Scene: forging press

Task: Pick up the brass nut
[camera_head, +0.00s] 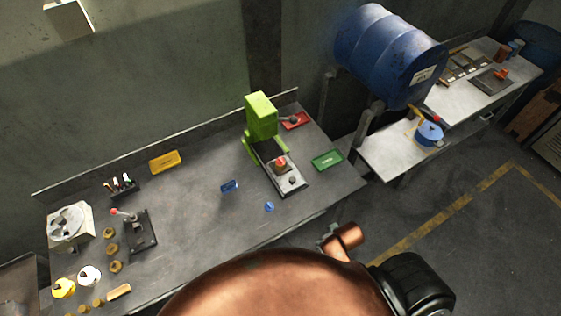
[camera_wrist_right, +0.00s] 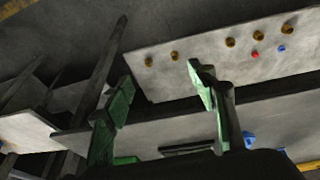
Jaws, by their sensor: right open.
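Several small brass-coloured round pieces (camera_head: 110,233) stand in a column near the left end of the grey workbench in the head view. More brass pieces (camera_head: 98,302) lie at its front left edge. I cannot tell which one is the brass nut. In the right wrist view, several brass pieces (camera_wrist_right: 230,42) sit in a row on a light grey surface, beyond the fingertips. My right gripper (camera_wrist_right: 163,88) has its green-padded fingers spread wide with nothing between them. It is apart from the brass pieces. My left gripper is not in view.
The workbench (camera_head: 195,225) carries a green press (camera_head: 262,118), a lever fixture (camera_head: 138,236), a yellow tray (camera_head: 166,161), a green tray (camera_head: 327,159) and a red tray (camera_head: 296,120). The bench's middle is mostly clear.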

